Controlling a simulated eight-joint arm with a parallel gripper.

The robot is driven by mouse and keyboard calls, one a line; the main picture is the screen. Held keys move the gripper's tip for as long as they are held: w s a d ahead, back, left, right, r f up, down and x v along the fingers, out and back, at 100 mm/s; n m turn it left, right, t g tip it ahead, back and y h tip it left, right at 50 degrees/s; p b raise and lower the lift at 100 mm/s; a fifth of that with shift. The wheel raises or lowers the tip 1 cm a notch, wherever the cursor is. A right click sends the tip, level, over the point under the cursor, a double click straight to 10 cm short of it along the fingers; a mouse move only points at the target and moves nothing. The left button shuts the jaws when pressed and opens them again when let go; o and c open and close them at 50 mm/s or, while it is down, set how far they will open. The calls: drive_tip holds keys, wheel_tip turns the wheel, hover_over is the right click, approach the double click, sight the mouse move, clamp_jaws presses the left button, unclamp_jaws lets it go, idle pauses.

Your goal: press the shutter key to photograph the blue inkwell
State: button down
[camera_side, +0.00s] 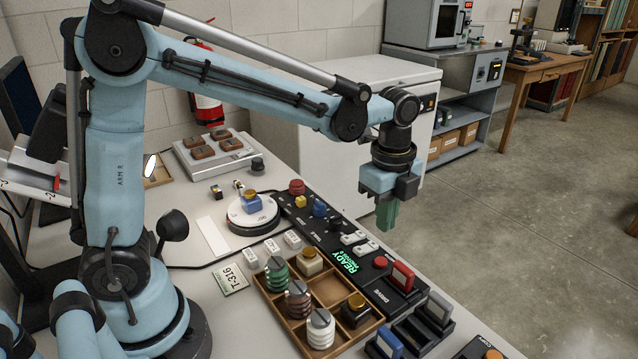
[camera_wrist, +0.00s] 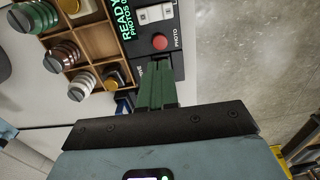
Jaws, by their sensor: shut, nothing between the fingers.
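The blue inkwell (camera_side: 252,205) with a gold cap stands on a round white turntable (camera_side: 238,218) in the side view. A black console (camera_side: 330,238) runs beside it, with a green display (camera_side: 346,262) reading READY and a PHOTOS line. A round red button (camera_side: 381,262) sits on the console; in the wrist view the red button (camera_wrist: 160,42) has the word PHOTO beside it. My gripper (camera_side: 386,222) is shut and empty, its green fingers pointing down, in the air above the console's far side. In the wrist view the fingertips (camera_wrist: 158,68) appear just below the button in the picture.
A wooden compartment tray (camera_side: 283,318) holds ribbed spools and gold-capped inkwells. White keys (camera_side: 354,238), knobs and a red mushroom button (camera_side: 296,187) share the console. Open floor (camera_side: 520,200) lies to the right.

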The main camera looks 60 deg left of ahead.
sight(381, 260)
wheel_tip(381, 260, down, 8)
drive_tip(key=shift+w+f, duration=0.1)
idle(0.4)
drive_tip(key=shift+f, duration=0.9)
drive_tip(key=shift+w, duration=0.1)
drive_tip(key=shift+r, duration=0.1)
wheel_tip(381, 260, up, 14)
drive_tip(key=shift+s+r, duration=0.25)
idle(0.6)
